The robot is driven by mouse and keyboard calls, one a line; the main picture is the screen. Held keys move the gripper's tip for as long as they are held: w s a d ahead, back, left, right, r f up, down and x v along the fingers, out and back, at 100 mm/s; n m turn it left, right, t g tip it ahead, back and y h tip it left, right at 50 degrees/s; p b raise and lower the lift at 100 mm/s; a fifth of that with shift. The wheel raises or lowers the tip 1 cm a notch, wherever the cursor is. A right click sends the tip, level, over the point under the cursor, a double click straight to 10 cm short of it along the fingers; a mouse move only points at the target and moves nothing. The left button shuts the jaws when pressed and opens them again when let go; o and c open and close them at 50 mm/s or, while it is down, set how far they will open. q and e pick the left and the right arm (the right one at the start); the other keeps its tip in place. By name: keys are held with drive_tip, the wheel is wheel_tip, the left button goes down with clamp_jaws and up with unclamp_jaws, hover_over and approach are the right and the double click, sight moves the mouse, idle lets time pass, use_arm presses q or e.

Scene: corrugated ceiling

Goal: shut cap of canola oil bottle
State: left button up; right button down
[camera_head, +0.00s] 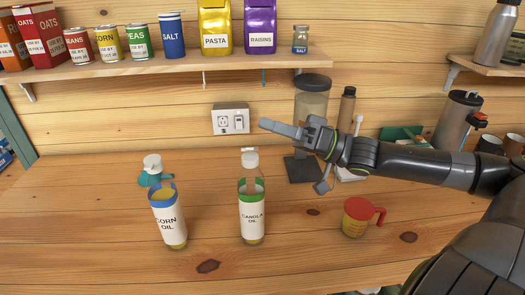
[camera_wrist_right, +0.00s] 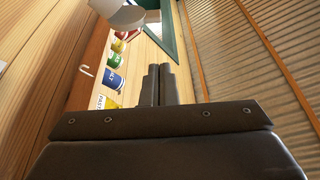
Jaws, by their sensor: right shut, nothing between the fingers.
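The canola oil bottle (camera_head: 252,213) stands upright on the wooden counter in the head view, with a green-edged label and a white cap (camera_head: 250,159) on top. A small flap seems to stand up at the back of the cap; its exact angle is hard to tell. My right gripper (camera_head: 266,124) is shut and empty. It reaches in from the right, above the cap in the picture and apart from it, pointing left. Its closed fingers also show in the right wrist view (camera_wrist_right: 161,85). My left gripper is not in view.
A corn oil bottle (camera_head: 168,220) stands left of the canola oil. A measuring cup with a red top (camera_head: 359,216) sits to the right. A dark-based grinder-like appliance (camera_head: 311,100) stands behind my right gripper. A shelf (camera_head: 180,65) with cans and boxes runs above. The front counter is mostly clear.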

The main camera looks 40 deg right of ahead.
sight(250, 150)
drive_tip(key=a+f+b, duration=0.1)
drive_tip(key=a+f, duration=0.1)
drive_tip(key=a, duration=0.1)
drive_tip(key=shift+s+f, duration=0.15)
drive_tip(key=shift+f, duration=0.15)
drive_tip(key=shift+s+f+n+y+b, duration=0.15)
drive_tip(key=shift+f+n+y+b, duration=0.15)
drive_tip(key=shift+n+b, duration=0.5)
drive_tip(key=n+b, duration=0.1)
drive_tip(key=n+g+y, duration=0.1)
drive_tip(key=n, duration=0.1)
drive_tip(key=f+n+b, duration=0.1)
drive_tip(key=shift+s+a+f+n+g+y+b, duration=0.1)
drive_tip(key=shift+s+a+n+g+y+b, duration=0.1)
drive_tip(key=shift+s+n+g+y+b, duration=0.15)
drive_tip(key=shift+s+a+f+n+g+y+b, duration=0.1)
drive_tip(key=shift+f+n+g+y+b, duration=0.25)
drive_tip(key=shift+n, duration=0.6)
drive_tip(key=shift+n+g+y+b, duration=0.2)
drive_tip(key=shift+n+g+b, duration=0.3)
drive_tip(key=shift+n, duration=0.4)
